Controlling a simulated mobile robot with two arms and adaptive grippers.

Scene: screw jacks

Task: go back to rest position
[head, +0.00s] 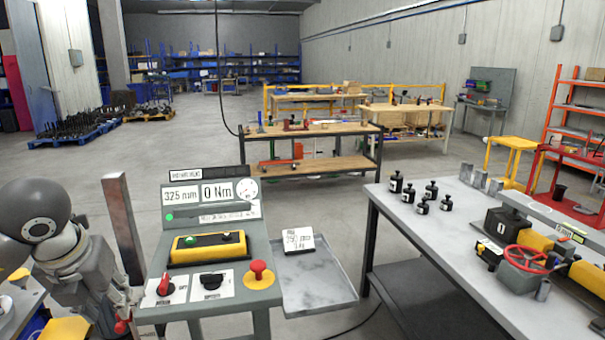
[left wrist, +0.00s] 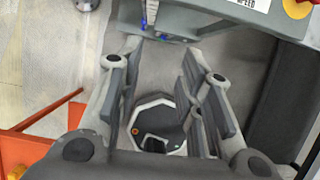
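My left arm (head: 80,265) is bent at the lower left of the head view, beside the control console (head: 212,240). My left gripper (head: 122,318) is low there, partly hidden by the console's edge. In the left wrist view, the fingers of my left gripper (left wrist: 163,58) stand apart with nothing between them. The grey console edge (left wrist: 225,22) lies just beyond the fingertips. My right gripper is in neither view.
The console bears a red lever (head: 164,284), a black knob (head: 211,281) and a red mushroom button (head: 258,270). A side tray (head: 318,287) adjoins it. Open floor lies behind the console.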

